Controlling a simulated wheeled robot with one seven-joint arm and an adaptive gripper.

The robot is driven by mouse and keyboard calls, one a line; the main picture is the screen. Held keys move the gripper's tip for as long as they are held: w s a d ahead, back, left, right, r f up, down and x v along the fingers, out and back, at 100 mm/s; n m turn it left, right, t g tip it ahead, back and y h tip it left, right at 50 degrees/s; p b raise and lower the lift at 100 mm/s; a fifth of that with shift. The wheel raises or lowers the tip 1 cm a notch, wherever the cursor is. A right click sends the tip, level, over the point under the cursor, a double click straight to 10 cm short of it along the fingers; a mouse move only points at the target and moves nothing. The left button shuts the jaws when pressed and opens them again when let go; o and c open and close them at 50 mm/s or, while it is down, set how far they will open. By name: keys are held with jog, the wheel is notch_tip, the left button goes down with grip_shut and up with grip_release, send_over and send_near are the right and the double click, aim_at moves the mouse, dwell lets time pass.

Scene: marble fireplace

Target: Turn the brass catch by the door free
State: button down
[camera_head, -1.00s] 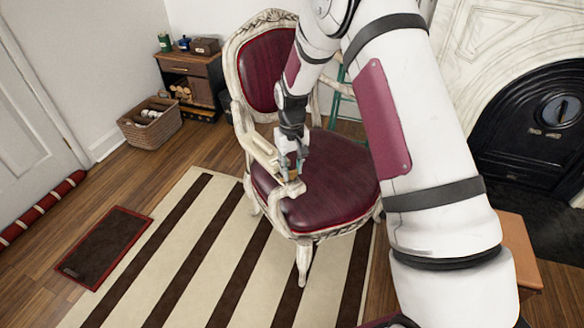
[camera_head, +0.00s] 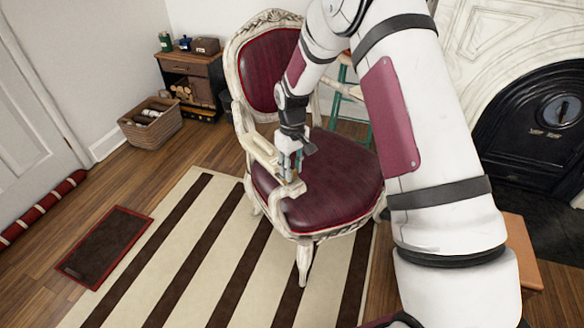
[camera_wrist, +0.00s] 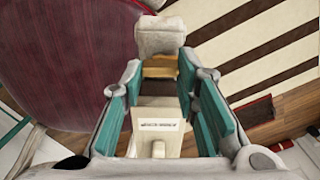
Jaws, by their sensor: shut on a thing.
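My gripper (camera_head: 289,172) is over the front end of the left armrest of the red chair (camera_head: 335,185), pointing down. In the wrist view its teal-padded fingers (camera_wrist: 161,78) stand on both sides of a brass-coloured piece (camera_wrist: 160,71) and are shut on it. I take this piece for the brass catch. The armrest's scrolled end (camera_wrist: 160,36) is just beyond. The fingers hide the catch's sides, so its turn angle cannot be told.
The white door (camera_head: 35,110) is at the far left, with a red striped draught roll (camera_head: 40,208) along its foot. A wicker basket (camera_head: 150,125) and small cabinet (camera_head: 190,82) stand behind. The striped rug (camera_head: 190,250) is clear. The black fireplace (camera_head: 530,130) is right.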

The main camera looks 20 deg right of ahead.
jog(key=c, duration=1.2)
grip_release()
jog(key=shift+c, duration=0.2)
notch_tip(320, 180, up, 12)
